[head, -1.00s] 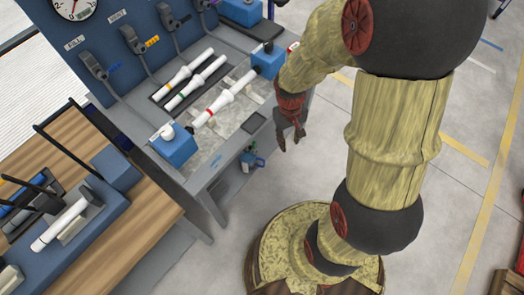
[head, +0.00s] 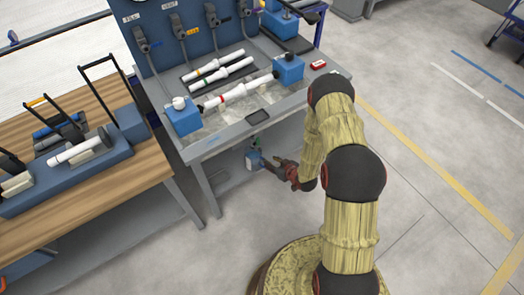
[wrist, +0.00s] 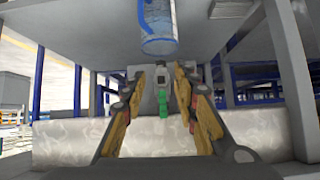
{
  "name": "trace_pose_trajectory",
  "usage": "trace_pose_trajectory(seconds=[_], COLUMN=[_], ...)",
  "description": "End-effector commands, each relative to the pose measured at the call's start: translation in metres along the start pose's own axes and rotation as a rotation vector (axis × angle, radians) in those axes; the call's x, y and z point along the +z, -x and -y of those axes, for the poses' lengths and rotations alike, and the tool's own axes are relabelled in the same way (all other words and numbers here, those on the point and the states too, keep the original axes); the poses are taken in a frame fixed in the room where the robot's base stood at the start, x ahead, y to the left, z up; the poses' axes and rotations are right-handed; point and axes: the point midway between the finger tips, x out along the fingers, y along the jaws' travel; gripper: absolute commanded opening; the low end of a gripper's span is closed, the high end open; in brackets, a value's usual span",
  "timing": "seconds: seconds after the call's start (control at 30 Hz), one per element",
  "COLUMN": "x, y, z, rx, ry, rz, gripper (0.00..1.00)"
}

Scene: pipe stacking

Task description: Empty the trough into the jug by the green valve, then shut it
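The green valve (wrist: 163,104) shows in the wrist view between my fingers, on a grey fitting beside a pale rounded body, perhaps the trough. That view looks upside down. The clear jug with a blue rim (wrist: 159,28) is at its top, beyond my fingertips. In the head view the jug (head: 253,161) stands under the bench, with the green valve (head: 258,143) small just above it. My gripper (head: 272,167) is low at the bench front, right of the jug. In the wrist view my gripper (wrist: 163,78) is open, fingers either side of the valve; contact is unclear.
The bench (head: 222,135) has a wet-looking basin with a white pipe (head: 238,92) between blue blocks. The bench top overhangs the jug, and a bench leg (head: 205,190) stands to its left. A wooden table (head: 110,182) is at left. Floor at right is clear.

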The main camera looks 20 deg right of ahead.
Motion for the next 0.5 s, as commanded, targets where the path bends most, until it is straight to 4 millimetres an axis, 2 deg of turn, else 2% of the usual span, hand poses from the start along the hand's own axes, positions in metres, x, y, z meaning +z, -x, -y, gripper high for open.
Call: trace_pose_trajectory(seconds=[0.03,0.1,0.2,0.37,0.5], x=[-0.022,-0.044,-0.062,-0.072,-0.075], y=[-0.001,0.001,0.004,-0.002,-0.021], z=[0.0,0.001,0.002,0.0,0.002], rx=[-0.005,-0.009,-0.01,-0.006,-0.008], ry=[0.013,0.022,0.028,0.032,0.033], rz=[-0.075,-0.155,-0.225,-0.257,-0.254], gripper=[0.3,0.3,0.3,0.3,0.3])
